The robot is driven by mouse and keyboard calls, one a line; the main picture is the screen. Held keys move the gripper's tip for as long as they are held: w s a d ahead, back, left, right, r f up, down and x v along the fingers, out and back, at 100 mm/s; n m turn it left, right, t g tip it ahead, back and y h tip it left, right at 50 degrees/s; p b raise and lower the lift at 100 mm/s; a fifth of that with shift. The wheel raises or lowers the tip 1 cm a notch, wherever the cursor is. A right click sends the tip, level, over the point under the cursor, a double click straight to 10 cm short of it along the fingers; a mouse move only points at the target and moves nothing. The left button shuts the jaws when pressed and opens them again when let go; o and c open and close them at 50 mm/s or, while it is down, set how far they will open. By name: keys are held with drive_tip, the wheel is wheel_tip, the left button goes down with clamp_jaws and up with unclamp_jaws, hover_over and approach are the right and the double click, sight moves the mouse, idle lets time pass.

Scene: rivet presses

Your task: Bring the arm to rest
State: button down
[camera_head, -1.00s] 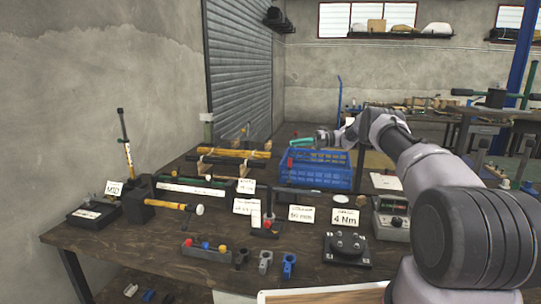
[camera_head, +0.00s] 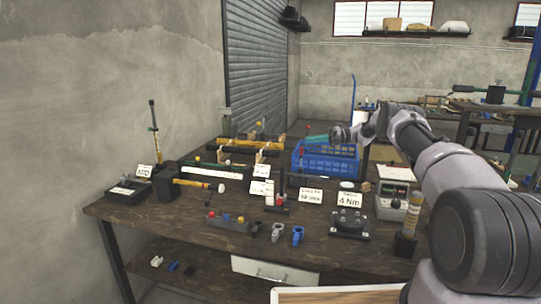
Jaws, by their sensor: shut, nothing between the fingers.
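My arm reaches from the lower right over the right side of the workbench (camera_head: 330,252). Its outer links bend left near the back of the bench. The crate's back part is partly hidden behind the gripper and wrist.
The bench holds a mallet (camera_head: 196,184), a black block with a "4 Nm" card (camera_head: 349,199), a grey meter box (camera_head: 393,203), and small coloured clamps (camera_head: 298,235). A concrete wall stands left.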

drive_tip(key=s+a+r+n+h, duration=0.1)
drive_tip(key=s+r+n+h, duration=0.2)
drive_tip(key=r, duration=0.5)
drive_tip(key=s+a+r+n+h, duration=0.15)
drive_tip(key=s+r+n, duration=0.25)
drive_tip(key=r, duration=0.4)
drive_tip(key=s+d+r+n+t+h, duration=0.15)
drive_tip(key=s+r+n+h, duration=0.45)
drive_tip(key=s+r, duration=0.6)
drive_tip(key=s+d+r+n+t+h, duration=0.1)
drive_tip(key=s+d+n+t+h, duration=0.15)
drive_tip(key=s+n, duration=1.05)
drive_tip(key=s+d+f+n+t+h, duration=0.1)
drive_tip(key=s+d+f+t, duration=0.1)
drive_tip(key=s, duration=0.8)
drive_tip(key=s+d+f+n+t+h, duration=0.1)
drive_tip(key=s+d+f+t, duration=0.1)
drive_tip(key=s, duration=0.9)
drive_tip(key=shift+d+f+n, duration=0.3)
drive_tip(key=shift+d+f, duration=0.05)
drive_tip(key=shift+d, duration=0.5)
